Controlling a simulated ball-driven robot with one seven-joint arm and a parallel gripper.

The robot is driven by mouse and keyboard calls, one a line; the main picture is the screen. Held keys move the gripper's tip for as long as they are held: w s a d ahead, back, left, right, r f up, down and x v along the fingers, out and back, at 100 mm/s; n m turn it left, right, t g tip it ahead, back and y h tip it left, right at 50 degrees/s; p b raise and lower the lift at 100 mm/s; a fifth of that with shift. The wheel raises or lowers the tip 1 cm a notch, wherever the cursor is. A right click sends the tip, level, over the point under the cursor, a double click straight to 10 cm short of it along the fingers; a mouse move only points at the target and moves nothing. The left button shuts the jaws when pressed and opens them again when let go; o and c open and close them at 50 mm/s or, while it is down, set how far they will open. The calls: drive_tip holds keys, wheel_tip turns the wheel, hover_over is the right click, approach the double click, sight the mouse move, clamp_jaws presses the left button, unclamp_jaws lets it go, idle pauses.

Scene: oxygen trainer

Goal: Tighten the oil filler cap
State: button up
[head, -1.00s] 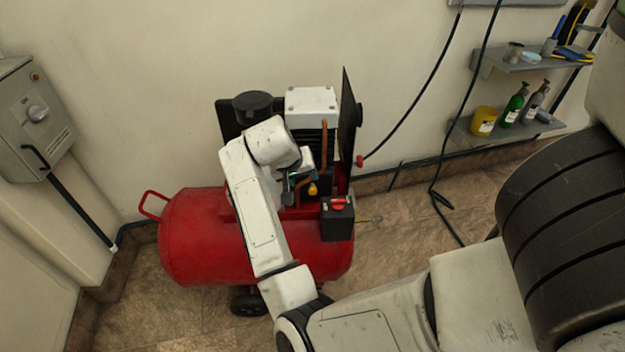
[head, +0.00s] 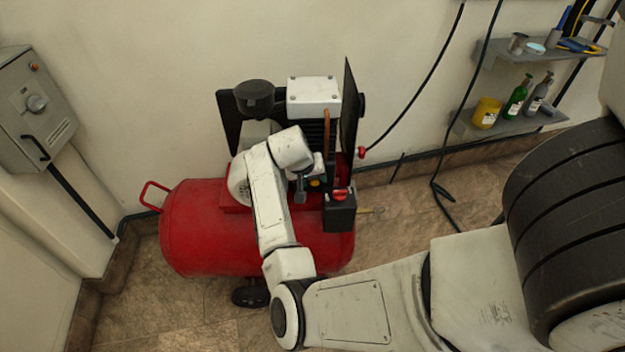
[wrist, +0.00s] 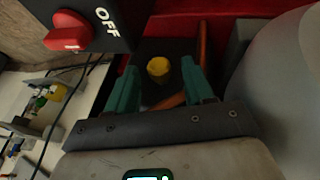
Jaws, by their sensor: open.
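The oil filler cap (wrist: 158,68) is a small yellow knob on a dark block low on the compressor. It also shows in the head view (head: 315,183), partly covered by my wrist. My gripper (wrist: 155,82) is open, its two green fingers on either side of the cap in the wrist picture. The cap shows beyond the gap between the fingers, with nothing held. I cannot tell whether the fingertips reach down to the cap's depth. In the head view my gripper (head: 301,190) is small and dark beside the cap.
The compressor's red tank (head: 200,235) lies below the motor. A black switch box with a red knob (wrist: 68,32) marked OFF is close to my gripper. A copper pipe (wrist: 202,45) runs beside the cap. A wall shelf (head: 535,125) with bottles stands at right.

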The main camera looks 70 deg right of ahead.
drive_tip(key=shift+f, duration=0.1)
drive_tip(key=shift+c, duration=0.3)
clamp_jaws()
drive_tip(key=shift+s+r+p, duration=0.1)
drive_tip(key=shift+r+p, duration=0.1)
drive_tip(key=shift+p, duration=0.35)
drive_tip(key=t+p, duration=0.1)
drive_tip(key=p, duration=0.1)
drive_tip(key=shift+s+d+r+m+t+y+p, duration=0.1)
drive_tip(key=shift+s+r+m+t+y+p, duration=0.1)
drive_tip(key=shift+m+t+y+p, duration=0.15)
drive_tip(key=t+p, duration=0.1)
drive_tip(key=t+y+p, duration=0.1)
drive_tip(key=p, duration=0.1)
drive_tip(key=shift+s+d+f+t, duration=0.1)
drive_tip(key=shift+s+f+t, duration=0.05)
drive_tip(key=shift+s+t, duration=0.1)
drive_tip(key=shift+f+m+t+y+p, duration=0.2)
drive_tip(key=shift+m+t+y+p, duration=0.15)
drive_tip(key=shift+t+p, duration=0.25)
drive_tip(key=shift+f, duration=0.1)
